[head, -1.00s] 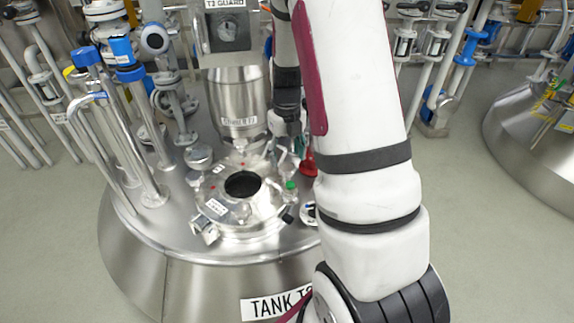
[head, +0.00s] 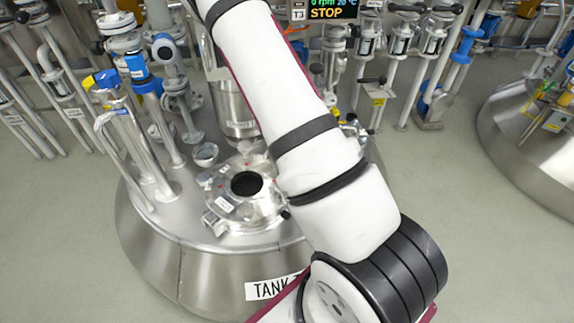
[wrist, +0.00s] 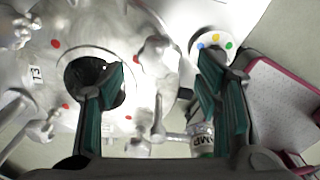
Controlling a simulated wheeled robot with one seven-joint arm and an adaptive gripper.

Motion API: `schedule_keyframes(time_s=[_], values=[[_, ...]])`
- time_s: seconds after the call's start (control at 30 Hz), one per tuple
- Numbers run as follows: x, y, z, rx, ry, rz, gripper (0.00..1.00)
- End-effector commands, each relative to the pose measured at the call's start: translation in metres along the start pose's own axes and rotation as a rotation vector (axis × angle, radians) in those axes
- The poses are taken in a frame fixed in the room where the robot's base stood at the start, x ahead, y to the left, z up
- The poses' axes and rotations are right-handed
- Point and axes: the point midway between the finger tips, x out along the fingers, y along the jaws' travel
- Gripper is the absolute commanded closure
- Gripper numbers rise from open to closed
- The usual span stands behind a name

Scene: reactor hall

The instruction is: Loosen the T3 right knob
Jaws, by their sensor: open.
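The T3 tank (head: 205,275) stands at left centre in the head view, with a round open port (head: 246,184) on its top. In the wrist view this port (wrist: 92,84) shows with red dots around its rim and a T3 label (wrist: 37,74). Several metal clamp knobs ring it, one at the upper right (wrist: 152,52) and one at the lower left (wrist: 38,131). I cannot tell for sure which is the right knob. My gripper (wrist: 165,88) is open above the lid, its teal-padded fingers apart with nothing held. The arm hides the gripper in the head view.
Upright pipes (head: 138,150) with blue caps rise at the tank's left. A display (head: 326,10) reading STOP stands behind. A disc with coloured dots (wrist: 214,44) lies near my right finger. Another tank (head: 530,125) stands far right, with bare floor between.

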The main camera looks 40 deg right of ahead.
Motion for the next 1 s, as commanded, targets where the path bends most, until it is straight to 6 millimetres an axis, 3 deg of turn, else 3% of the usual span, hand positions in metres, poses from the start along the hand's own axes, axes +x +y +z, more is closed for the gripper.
schedule_keyframes(time_s=[0.53,1.0], values=[[-0.002,-0.001,-0.001,0.214,-0.002,-0.004,0.42],[0.054,0.001,0.001,0.219,0.0,0.001,0.42]])
